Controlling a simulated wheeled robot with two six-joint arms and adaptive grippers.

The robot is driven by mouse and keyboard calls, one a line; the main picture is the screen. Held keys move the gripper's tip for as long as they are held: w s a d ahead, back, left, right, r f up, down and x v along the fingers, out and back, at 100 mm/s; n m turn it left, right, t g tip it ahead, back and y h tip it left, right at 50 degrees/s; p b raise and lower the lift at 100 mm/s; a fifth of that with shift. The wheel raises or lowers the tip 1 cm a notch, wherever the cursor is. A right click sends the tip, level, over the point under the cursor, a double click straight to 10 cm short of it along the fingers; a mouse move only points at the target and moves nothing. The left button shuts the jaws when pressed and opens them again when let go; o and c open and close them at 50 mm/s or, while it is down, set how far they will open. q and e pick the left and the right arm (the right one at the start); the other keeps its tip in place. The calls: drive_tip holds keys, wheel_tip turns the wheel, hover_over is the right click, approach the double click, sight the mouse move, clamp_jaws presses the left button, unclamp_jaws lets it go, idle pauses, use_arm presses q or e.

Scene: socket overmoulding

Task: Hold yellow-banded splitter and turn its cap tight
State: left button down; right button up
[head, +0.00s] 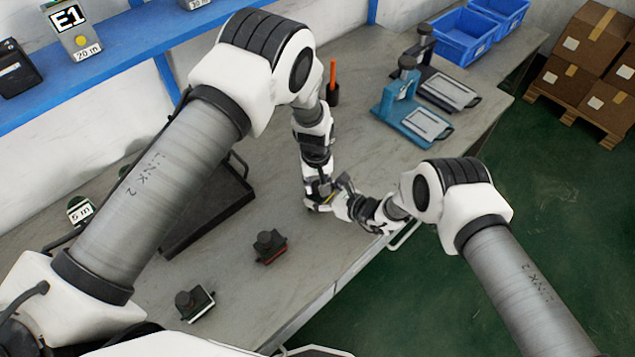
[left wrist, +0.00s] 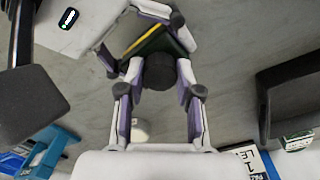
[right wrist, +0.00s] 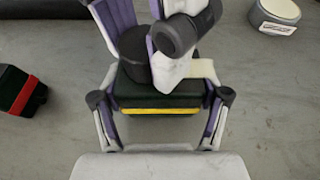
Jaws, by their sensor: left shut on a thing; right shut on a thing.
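The yellow-banded splitter (right wrist: 165,101) is a dark green-black box with a yellow stripe and a round black cap (right wrist: 145,55). In the right wrist view my right gripper (right wrist: 160,88) is shut on the body from both sides. My left gripper (left wrist: 160,85) is shut around the cap, which shows as a black cylinder (left wrist: 160,72) in the left wrist view. In the head view both grippers meet above the bench, with a bit of yellow (head: 330,198) between them. The seam between cap and body is mostly hidden by the fingers.
A red-banded splitter (head: 270,248) and another splitter (head: 194,303) stand on the bench at the near side. A black tray (head: 207,212) lies to the left. A blue press (head: 408,112), a darker press (head: 445,88) and blue bins (head: 463,36) stand farther back.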

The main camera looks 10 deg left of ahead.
sight(316, 185)
use_arm(q)
drive_tip(key=c, duration=0.7)
unclamp_jaws()
drive_tip(key=shift+c, duration=0.2)
wheel_tip(316, 185, up, 12)
drive_tip(key=shift+a, duration=0.15)
use_arm(e)
drive_tip(key=o, duration=1.2)
